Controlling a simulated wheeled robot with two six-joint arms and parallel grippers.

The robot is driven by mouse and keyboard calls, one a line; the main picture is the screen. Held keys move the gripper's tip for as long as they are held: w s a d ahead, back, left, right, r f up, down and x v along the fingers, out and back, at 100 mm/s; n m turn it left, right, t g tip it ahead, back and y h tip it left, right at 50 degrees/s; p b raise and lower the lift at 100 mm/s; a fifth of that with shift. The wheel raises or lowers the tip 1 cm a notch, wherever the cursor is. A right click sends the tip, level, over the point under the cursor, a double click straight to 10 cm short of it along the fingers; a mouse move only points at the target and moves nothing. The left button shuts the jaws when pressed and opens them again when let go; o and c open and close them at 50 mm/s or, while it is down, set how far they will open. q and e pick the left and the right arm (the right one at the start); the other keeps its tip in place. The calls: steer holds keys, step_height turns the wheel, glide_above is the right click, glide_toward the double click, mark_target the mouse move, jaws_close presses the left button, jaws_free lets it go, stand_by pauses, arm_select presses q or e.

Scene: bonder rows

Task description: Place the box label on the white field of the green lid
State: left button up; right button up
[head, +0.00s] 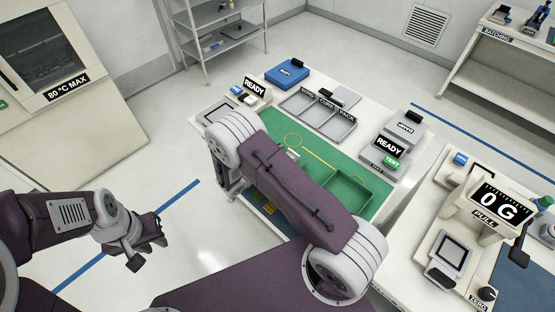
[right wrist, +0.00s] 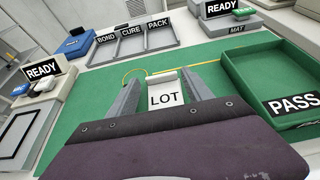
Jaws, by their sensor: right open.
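In the right wrist view, a white piece marked LOT (right wrist: 165,98) stands between the two spread fingers of my right gripper (right wrist: 162,97). Gaps show on both sides of it, and its lower part is hidden by the gripper body. A small white piece (head: 292,154) shows beside my right arm in the head view, where my right gripper is hidden. I cannot make out a green lid with a white field or tell whether the LOT piece is the box label. My left gripper (head: 148,250) hangs over the floor, away from the table; its jaw opening is unclear.
A green tray (right wrist: 233,78) marked PASS stands right of my right gripper on the green mat (right wrist: 90,110). Grey bins (head: 318,121) marked BOND, CURE and PACK lie behind. READY stations (head: 389,146) flank the mat. A pull tester (head: 495,207) stands at the right.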

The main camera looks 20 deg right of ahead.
steer(key=b+v, duration=0.1)
steer(key=v, duration=0.8)
steer(key=s+d+m+g+y, duration=0.4)
steer(key=s+m+g+y, duration=0.15)
steer(key=s+m, duration=0.5)
steer(key=s+a+r+m+t+y, duration=0.1)
steer(key=a+m+y, duration=0.1)
steer(key=m, duration=0.4)
steer(key=s+a+r+m+y, duration=0.2)
steer(key=m+y, duration=0.3)
steer(key=m, duration=0.1)
steer(key=shift+s+a+r+t, duration=0.25)
steer(key=shift+a+t, duration=0.05)
steer(key=shift+t, duration=0.05)
